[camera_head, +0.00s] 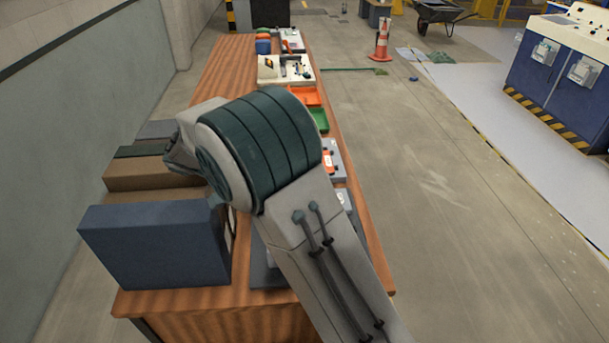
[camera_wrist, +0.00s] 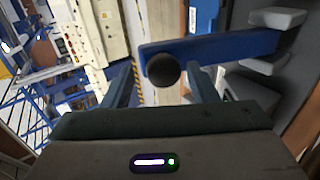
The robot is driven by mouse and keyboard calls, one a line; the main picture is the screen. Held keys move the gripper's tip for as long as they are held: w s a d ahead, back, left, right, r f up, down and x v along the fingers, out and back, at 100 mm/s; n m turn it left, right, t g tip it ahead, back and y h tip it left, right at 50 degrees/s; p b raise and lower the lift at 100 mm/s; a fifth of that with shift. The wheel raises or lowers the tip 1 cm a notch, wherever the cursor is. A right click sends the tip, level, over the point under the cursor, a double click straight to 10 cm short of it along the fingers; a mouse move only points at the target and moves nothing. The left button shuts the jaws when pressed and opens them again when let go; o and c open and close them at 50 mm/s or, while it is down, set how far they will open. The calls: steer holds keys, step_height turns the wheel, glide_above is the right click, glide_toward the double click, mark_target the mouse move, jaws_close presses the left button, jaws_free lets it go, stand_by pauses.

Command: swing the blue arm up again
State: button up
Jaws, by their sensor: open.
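The blue arm (camera_wrist: 225,45) shows in the wrist view as a flat bar running from the centre to the upper right. A black round knob (camera_wrist: 163,69) sits at its left end. My gripper (camera_wrist: 162,84) is open, one finger on each side of the knob in the picture. I cannot tell whether the knob is between the fingers or just beyond them. No contact shows. In the head view my own arm hides the fingers, and I cannot make out the blue arm there.
A wooden bench (camera_head: 232,75) runs away from me, with a blue box (camera_head: 155,245) at its near left and brown boxes (camera_head: 150,174) behind. Orange trays (camera_head: 305,96) and a white unit (camera_head: 286,70) stand farther along. A traffic cone (camera_head: 382,40) stands on mostly clear floor to the right.

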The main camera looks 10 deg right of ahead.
steer(key=r, duration=0.3)
steer(key=shift+d, duration=0.35)
steer(key=s+d+r+b, duration=0.2)
steer(key=d+r, duration=0.4)
steer(key=d, duration=0.4)
steer(key=shift+s+d+r, duration=0.25)
steer(key=shift+s+r, duration=0.1)
steer(key=shift+s, duration=0.45)
